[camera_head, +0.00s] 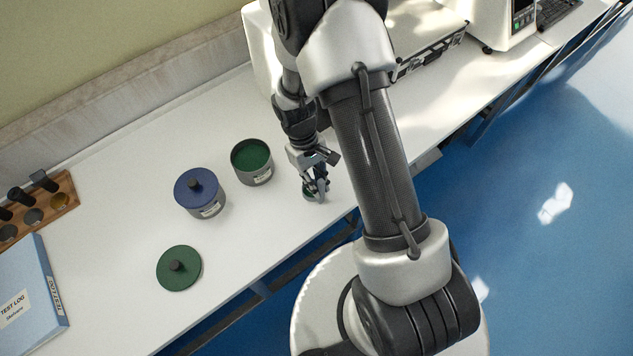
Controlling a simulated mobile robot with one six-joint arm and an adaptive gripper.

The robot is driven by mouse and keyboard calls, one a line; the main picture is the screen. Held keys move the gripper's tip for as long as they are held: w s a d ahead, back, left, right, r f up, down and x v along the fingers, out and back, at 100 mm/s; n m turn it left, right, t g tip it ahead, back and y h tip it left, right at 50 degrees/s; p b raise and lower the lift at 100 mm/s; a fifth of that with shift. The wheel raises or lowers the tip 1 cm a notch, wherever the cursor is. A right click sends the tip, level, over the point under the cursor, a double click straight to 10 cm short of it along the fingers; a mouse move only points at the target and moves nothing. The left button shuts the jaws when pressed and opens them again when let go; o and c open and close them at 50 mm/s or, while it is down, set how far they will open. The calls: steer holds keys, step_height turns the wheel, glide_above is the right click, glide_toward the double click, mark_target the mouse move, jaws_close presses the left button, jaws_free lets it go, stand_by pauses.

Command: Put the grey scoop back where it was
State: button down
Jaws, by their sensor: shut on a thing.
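My gripper (319,180) is low over the white bench near its front edge, to the right of the open tin. It is shut on a small grey thing, which seems to be the grey scoop (321,188); the fingers hide most of it.
An open grey tin (253,174) with green contents and a blue-lidded tin (201,196) stand left of my gripper. A green lid (180,268) lies on the bench (120,220). A blue test log binder (30,295) lies left. White machines stand at the back right.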

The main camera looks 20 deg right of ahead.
steer(key=shift+f, duration=0.2)
steer(key=c, duration=1.6)
jaws_free()
